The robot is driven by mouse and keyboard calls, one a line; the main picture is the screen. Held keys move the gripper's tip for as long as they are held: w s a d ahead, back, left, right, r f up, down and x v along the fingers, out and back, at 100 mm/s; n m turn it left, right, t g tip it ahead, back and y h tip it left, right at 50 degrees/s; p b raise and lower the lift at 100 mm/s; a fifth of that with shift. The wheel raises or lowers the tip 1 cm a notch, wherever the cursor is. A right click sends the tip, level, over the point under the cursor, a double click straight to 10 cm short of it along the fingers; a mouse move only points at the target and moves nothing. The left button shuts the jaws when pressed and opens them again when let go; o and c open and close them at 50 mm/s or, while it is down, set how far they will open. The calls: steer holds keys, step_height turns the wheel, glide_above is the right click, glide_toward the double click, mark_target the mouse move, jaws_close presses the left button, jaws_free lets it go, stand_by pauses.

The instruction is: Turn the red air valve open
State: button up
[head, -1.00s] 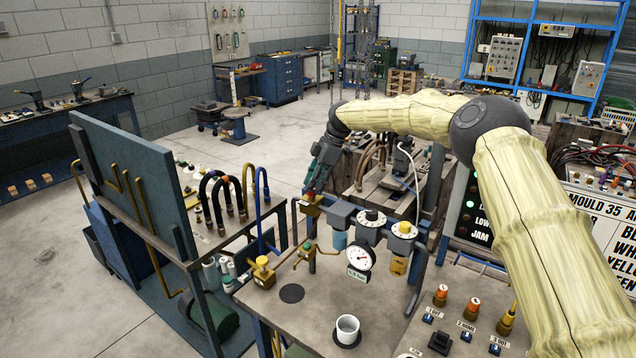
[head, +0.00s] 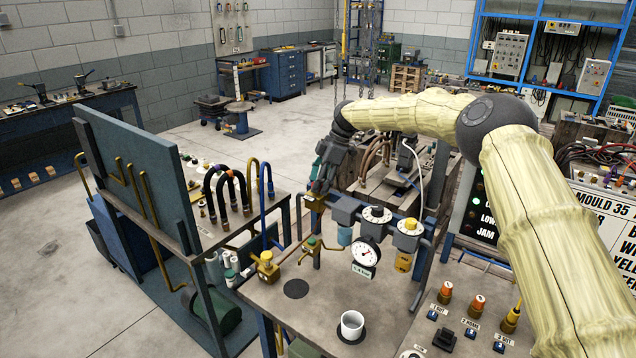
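The red valve handle is not clearly visible; the fingers cover that spot. I cannot tell whether the fingers are closed on it or only around it. A round white pressure gauge (head: 366,253) hangs at the front of the unit.
A white cup (head: 352,325) stands on the near bench (head: 325,290). Brass pipe fittings (head: 267,264) lie left of the unit. Black and blue hoses (head: 226,190) rise behind them. A board with orange-topped knobs (head: 477,304) is at the right.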

steer(key=shift+a, duration=0.1)
steer(key=v, duration=1.1)
steer(key=shift+d+r, duration=0.3)
steer(key=shift+r, duration=0.05)
steer(key=shift+w+r, duration=0.1)
